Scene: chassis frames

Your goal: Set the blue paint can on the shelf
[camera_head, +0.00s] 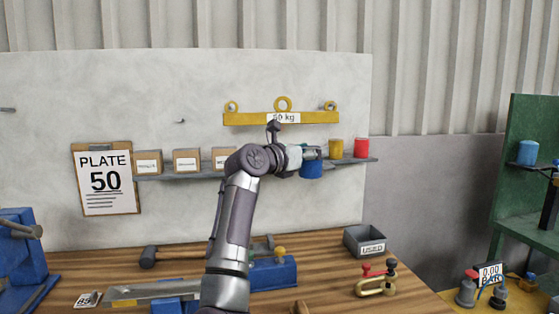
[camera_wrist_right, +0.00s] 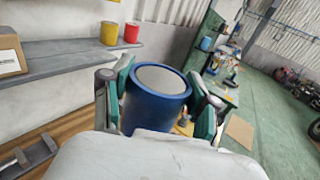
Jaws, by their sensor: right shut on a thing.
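The blue paint can (camera_head: 311,170) is held by my right gripper (camera_head: 308,153), in front of the wall shelf (camera_head: 200,173). In the right wrist view the can (camera_wrist_right: 156,97) is upright with a grey lid, between the green-padded fingers of the right gripper (camera_wrist_right: 160,98). There the shelf (camera_wrist_right: 75,58) lies to the left of the can, apart from it. In the head view the arm and gripper hide part of the shelf and the can's top. The left gripper is not in view.
On the shelf stand a yellow can (camera_head: 336,148), a red can (camera_head: 361,148) and cardboard boxes (camera_head: 187,161). A yellow lifting beam (camera_head: 300,119) hangs above. Below, the workbench (camera_head: 330,264) holds a grey bin (camera_head: 366,241) and tools. Another blue can (camera_head: 528,152) stands on the green rack.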

